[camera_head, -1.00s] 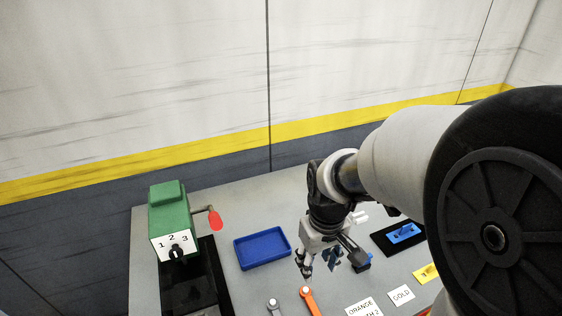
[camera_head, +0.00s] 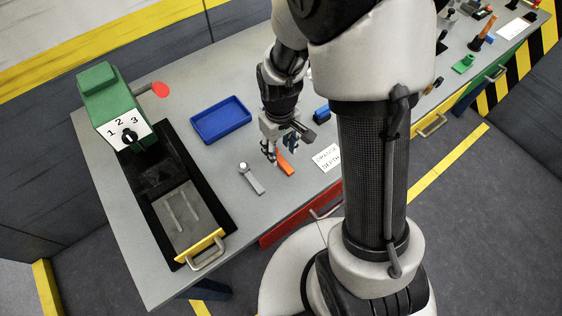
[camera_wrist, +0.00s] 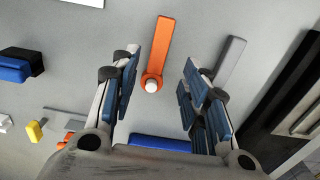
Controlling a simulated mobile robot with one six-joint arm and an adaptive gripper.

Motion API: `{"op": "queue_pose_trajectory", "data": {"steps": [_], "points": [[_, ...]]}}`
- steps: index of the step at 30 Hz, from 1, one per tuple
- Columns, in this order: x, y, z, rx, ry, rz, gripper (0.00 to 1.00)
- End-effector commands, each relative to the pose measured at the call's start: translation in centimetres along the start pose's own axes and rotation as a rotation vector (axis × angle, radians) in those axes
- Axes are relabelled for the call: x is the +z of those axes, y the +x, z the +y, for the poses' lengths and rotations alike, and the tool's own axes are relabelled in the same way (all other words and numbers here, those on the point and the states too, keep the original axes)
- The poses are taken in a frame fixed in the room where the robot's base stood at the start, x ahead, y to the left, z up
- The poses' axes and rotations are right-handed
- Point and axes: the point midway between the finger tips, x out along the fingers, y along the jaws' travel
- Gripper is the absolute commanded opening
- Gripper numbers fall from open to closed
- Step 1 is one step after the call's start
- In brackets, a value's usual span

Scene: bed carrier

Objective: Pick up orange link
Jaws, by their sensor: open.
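The orange link (camera_head: 284,164) lies flat on the grey table, partly hidden behind my gripper in the head view. In the wrist view the orange link (camera_wrist: 164,48) is a long bar with a round end that holds a white pin. My gripper (camera_head: 281,157) is open and points down over it. In the wrist view my gripper (camera_wrist: 160,84) has its two blue-padded fingers on either side of the link's round end, with nothing between them touched. I cannot tell the exact height above the table.
A grey link (camera_head: 251,179) lies left of the orange one and shows right of it in the wrist view (camera_wrist: 229,62). A blue tray (camera_head: 221,121), a green machine (camera_head: 108,98), a blue block (camera_head: 322,114) and a white label (camera_head: 328,157) are nearby.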

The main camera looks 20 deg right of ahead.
Motion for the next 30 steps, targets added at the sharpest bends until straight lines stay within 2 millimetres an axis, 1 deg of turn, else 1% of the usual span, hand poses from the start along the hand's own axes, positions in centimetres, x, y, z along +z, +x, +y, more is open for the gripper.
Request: {"op": "queue_pose_trajectory", "data": {"steps": [5, 9, 13, 20, 23, 30], "points": [[0.1, 1.3, 0.1, -0.001, 0.001, -0.002, 0.42], [0.1, 3.5, 0.3, -0.001, 0.001, -0.003, 0.42], [0.1, 5.2, 0.3, -0.001, 0.001, -0.002, 0.42], [0.1, 5.2, 0.3, 0.000, 0.000, 0.000, 0.42], [0.1, 5.2, 0.3, 0.000, 0.000, 0.000, 0.36], [0.1, 5.2, 0.3, 0.000, 0.000, 0.000, 0.20]]}}
